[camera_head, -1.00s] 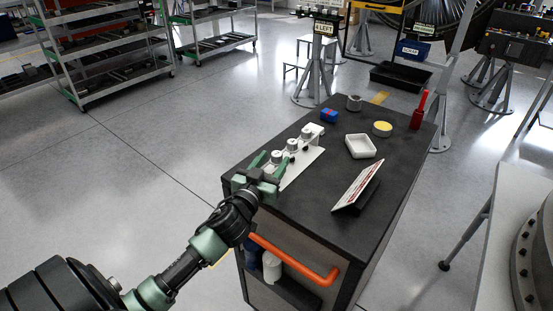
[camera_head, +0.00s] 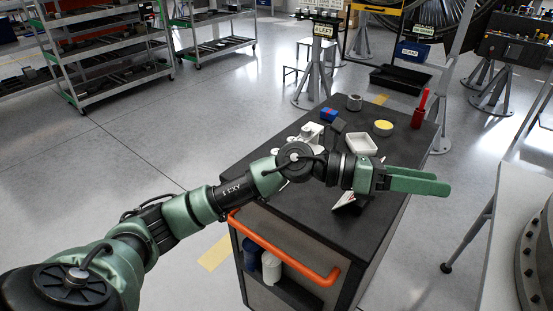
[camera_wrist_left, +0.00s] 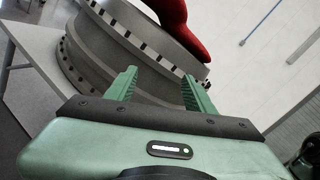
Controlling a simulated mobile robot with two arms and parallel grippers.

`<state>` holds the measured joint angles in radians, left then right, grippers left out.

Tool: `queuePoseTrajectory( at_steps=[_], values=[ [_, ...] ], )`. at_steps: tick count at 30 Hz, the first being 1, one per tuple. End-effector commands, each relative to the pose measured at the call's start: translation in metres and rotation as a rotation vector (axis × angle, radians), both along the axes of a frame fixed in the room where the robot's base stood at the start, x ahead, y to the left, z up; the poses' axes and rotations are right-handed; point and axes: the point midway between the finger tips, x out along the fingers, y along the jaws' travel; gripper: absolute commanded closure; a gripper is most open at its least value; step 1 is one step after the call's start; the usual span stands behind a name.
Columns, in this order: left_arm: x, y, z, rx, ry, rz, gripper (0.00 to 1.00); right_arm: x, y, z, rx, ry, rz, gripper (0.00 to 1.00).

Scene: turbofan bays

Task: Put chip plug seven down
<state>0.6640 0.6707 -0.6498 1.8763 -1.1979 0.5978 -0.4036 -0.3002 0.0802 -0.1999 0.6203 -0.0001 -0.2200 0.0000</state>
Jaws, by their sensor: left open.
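My left gripper (camera_head: 420,182) is open and reaches across the cart, its fingers pointing right, past the cart's right edge as seen in the head view. In the left wrist view (camera_wrist_left: 159,76) nothing shows between its fingers. A white rack with pale plugs (camera_head: 311,130) stands on the cart's left side, mostly hidden behind my left arm. I cannot tell which plug is number seven. My right gripper is not in view.
The dark cart top (camera_head: 400,150) holds a white tray (camera_head: 360,144), a yellow-topped round tin (camera_head: 383,128), a red bottle (camera_head: 419,112), a blue-and-red block (camera_head: 328,115) and a grey ring (camera_head: 354,102). A round grey casing (camera_head: 534,250) stands on a table at right.

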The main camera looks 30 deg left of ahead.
Motion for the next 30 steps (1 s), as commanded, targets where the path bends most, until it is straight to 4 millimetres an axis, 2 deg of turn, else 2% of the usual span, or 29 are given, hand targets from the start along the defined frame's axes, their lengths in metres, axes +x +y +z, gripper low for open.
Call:
queuePoseTrajectory(
  at_steps=[1,2,5,8,9,11,12,15,18,22,30],
  values=[
    [0.000,-0.002,-0.013,0.185,-0.160,-0.052,0.46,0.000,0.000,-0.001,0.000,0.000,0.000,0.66],
    [0.000,0.000,-0.024,0.301,-0.256,-0.092,0.46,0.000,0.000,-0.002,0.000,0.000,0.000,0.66],
    [0.008,0.024,-0.061,0.679,-0.546,-0.238,0.46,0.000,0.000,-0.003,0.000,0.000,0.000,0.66],
    [0.025,0.078,-0.087,1.050,-0.778,-0.417,0.46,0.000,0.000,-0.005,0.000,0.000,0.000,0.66],
    [0.033,0.106,-0.092,1.194,-0.849,-0.500,0.46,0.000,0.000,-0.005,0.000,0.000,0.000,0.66],
    [0.044,0.152,-0.094,1.393,-0.926,-0.630,0.46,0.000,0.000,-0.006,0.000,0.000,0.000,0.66],
    [0.050,0.183,-0.092,1.512,-0.955,-0.719,0.46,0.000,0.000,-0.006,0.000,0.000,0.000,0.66],
    [0.057,0.252,-0.076,1.741,-0.969,-0.924,0.46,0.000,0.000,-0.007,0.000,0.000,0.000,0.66],
    [0.056,0.301,-0.058,1.877,-0.937,-1.080,0.46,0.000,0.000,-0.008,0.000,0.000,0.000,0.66],
    [0.052,0.332,-0.047,1.948,-0.899,-1.188,0.46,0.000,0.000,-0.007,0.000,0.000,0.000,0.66],
    [0.058,0.343,-0.068,1.953,-0.893,-1.211,0.46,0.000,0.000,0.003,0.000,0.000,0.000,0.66]
  ],
)
